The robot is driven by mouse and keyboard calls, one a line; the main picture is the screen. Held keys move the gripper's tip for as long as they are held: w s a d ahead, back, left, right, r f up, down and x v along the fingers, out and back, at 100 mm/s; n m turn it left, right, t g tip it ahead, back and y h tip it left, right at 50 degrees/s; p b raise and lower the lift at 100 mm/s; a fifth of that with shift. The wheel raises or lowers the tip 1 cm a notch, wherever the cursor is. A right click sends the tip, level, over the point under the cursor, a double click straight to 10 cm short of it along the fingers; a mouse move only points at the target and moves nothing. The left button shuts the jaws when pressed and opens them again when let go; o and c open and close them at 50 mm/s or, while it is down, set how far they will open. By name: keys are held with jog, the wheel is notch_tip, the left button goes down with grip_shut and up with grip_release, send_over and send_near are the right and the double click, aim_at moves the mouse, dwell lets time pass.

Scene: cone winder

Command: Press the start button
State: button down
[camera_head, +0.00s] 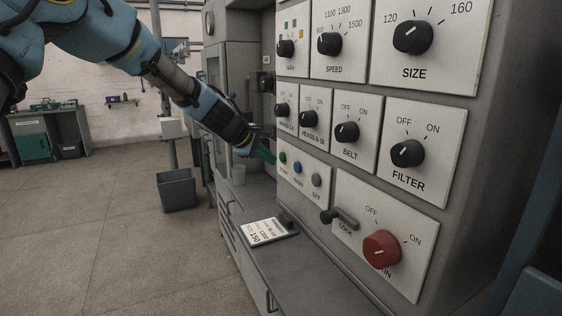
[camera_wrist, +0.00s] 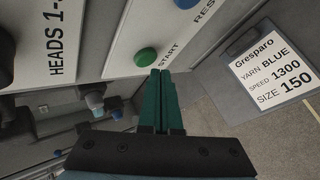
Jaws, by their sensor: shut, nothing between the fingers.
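The green start button (camera_head: 282,157) sits at the left of a white button plate on the machine's panel. In the wrist view the start button (camera_wrist: 145,57) shows just ahead of my fingertips, with START printed beside it. My gripper (camera_head: 268,155) is shut and empty, its green fingers pointing at the panel beside the button. In the wrist view my gripper (camera_wrist: 160,76) shows its fingers together, tips close below the button. I cannot tell whether they touch it. The blue reset button (camera_head: 297,168) and a grey button (camera_head: 316,180) are to the right.
Knobs for belt (camera_head: 346,132), filter (camera_head: 407,153), speed (camera_head: 327,44) and size (camera_head: 412,37) stick out of the panel. A red main knob (camera_head: 382,249) and a lock lever (camera_head: 340,219) are lower. An order card (camera_head: 262,232) lies on the ledge. A grey bin (camera_head: 177,190) stands on the floor.

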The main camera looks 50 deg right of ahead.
jog(key=shift+w+a+b, duration=0.3)
jog(key=shift+a+b, duration=0.3)
jog(key=shift+a, duration=0.15)
jog(key=shift+w+a+b, duration=0.3)
jog(key=shift+a+b, duration=0.25)
jog(key=shift+a, duration=0.25)
jog(key=shift+w+a+b, duration=0.3)
jog(key=shift+a+b, duration=0.3)
jog(key=shift+a, duration=0.15)
